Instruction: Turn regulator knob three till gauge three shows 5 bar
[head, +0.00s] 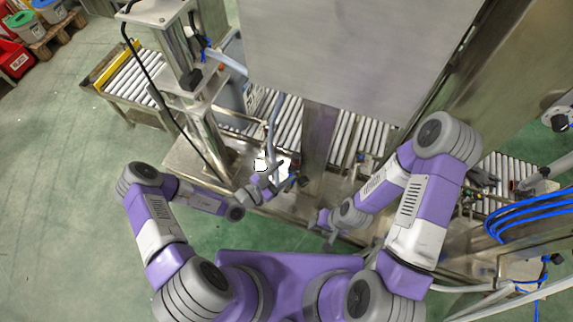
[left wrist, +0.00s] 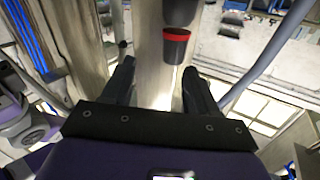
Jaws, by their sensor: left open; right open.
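In the left wrist view a dark knob-like cylinder with a red ring (left wrist: 177,42) stands ahead of my left gripper (left wrist: 160,78), nearer its right finger. The fingers are apart with nothing between them, and the cylinder is beyond their tips. I cannot tell which number this knob has. In the head view my left gripper (head: 280,175) is by bright white patches (head: 262,165) on the steel frame; I cannot tell whether they are gauge faces. No gauge reading is legible. My right gripper (head: 322,222) is lower and to the right, empty, apart from the frame.
A roller conveyor (head: 285,125) runs behind the steel post (head: 318,150). A large steel cabinet (head: 350,50) overhangs the middle. Blue hoses (head: 530,215) hang at the right. Green floor (head: 60,200) is free at the left.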

